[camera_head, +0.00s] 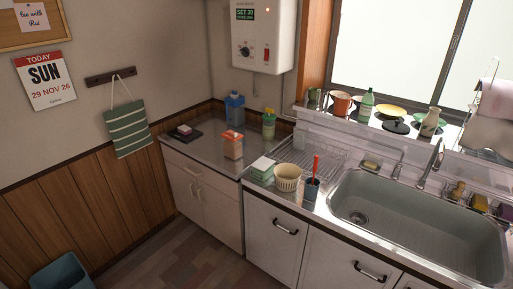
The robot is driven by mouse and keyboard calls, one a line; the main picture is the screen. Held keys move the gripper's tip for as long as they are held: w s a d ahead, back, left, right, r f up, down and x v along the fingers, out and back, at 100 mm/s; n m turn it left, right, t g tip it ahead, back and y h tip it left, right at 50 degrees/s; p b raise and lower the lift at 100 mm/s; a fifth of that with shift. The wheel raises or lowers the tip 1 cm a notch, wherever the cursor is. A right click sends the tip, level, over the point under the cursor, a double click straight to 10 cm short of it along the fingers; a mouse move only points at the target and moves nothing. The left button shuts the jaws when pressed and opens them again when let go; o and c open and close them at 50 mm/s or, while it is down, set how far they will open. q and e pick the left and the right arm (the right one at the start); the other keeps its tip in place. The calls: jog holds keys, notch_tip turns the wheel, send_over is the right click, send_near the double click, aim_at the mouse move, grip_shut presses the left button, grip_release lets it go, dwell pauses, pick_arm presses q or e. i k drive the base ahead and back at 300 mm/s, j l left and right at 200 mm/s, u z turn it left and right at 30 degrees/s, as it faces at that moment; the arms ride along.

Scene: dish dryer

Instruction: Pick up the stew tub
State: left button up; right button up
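No label lets me tell for sure which thing is the stew tub. A round cream ribbed tub (288,177) stands upright on the counter in front of the wire dish rack. A pale container with an orange top (232,145) stands farther back on the left counter. Neither of my grippers is in view, and nothing touches either container.
Beside the cream tub are a dark cup (312,190) with a red-handled utensil and a pale green stack (263,168). The wire rack (318,154) is behind, and the sink (415,220) is to the right. Bottles (235,108) stand at the back.

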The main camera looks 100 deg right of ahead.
aim_at(232, 146)
jog(key=z, duration=3.25)
jog(key=i+u, duration=0.1)
